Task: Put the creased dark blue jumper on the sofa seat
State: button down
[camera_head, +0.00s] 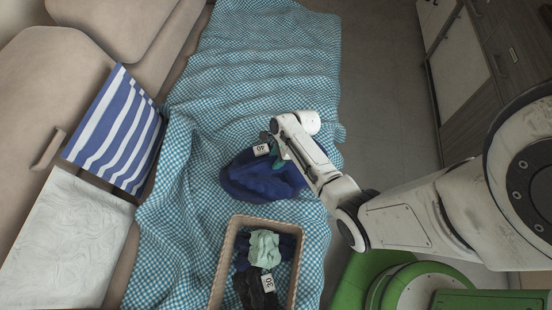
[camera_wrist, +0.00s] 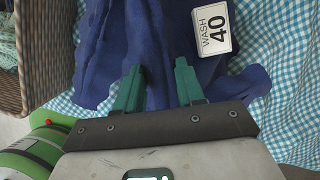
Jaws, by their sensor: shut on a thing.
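A creased dark blue jumper (camera_head: 262,183) lies bunched on the blue checked blanket, beside the basket in the head view. It fills much of the wrist view (camera_wrist: 100,50), with a white "WASH 40" tag (camera_wrist: 212,30) on it. My gripper (camera_wrist: 158,80) has its teal fingers pressed into the jumper's cloth and is shut on it; the pinched fold is partly hidden. In the head view my gripper (camera_head: 277,150) is at the jumper's upper side, and my arm covers its right part. The beige sofa (camera_head: 40,85) is at the left.
A blue and white striped cushion (camera_head: 118,130) and a white patterned cloth (camera_head: 65,245) take up part of the sofa. A wicker basket (camera_head: 226,262) holds dark and mint garments. Cabinets stand at the right.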

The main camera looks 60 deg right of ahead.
jog(key=shift+f, duration=0.6)
jog(key=c, duration=0.7)
grip_release()
